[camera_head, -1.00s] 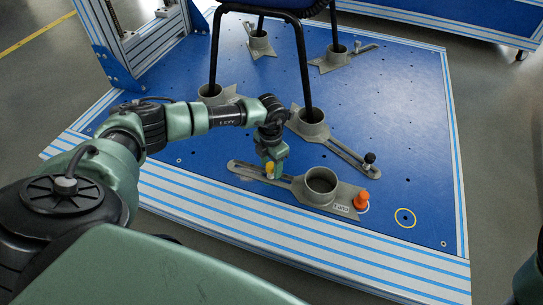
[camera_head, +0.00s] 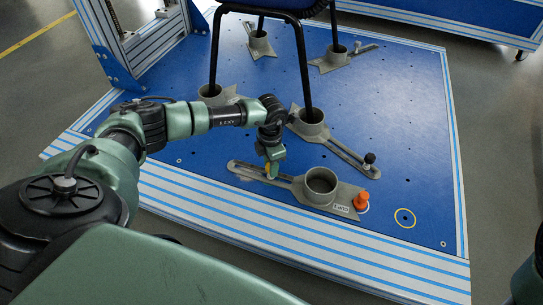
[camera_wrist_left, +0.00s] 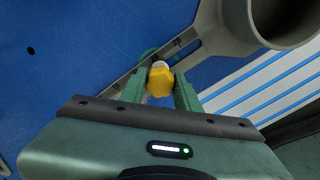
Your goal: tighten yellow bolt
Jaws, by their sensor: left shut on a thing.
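The yellow bolt (camera_wrist_left: 160,80) sits between the two green fingers of my left gripper (camera_wrist_left: 160,88) in the left wrist view. In the head view my left gripper (camera_head: 272,172) points down at the slotted arm of the front grey cup clamp (camera_head: 321,184), left of its round cup, and is shut on the bolt. Only a small bit of yellow shows there; the fingers hide the rest. An orange knob (camera_head: 361,201) stands at the clamp's right end. The fingers of my right gripper are not seen.
A second grey clamp (camera_head: 312,125) with a black knob (camera_head: 370,159) holds a chair leg (camera_head: 304,70) just behind. More clamps hold the other legs. A yellow ring (camera_head: 405,217) marks the blue plate at right, where the surface is clear.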

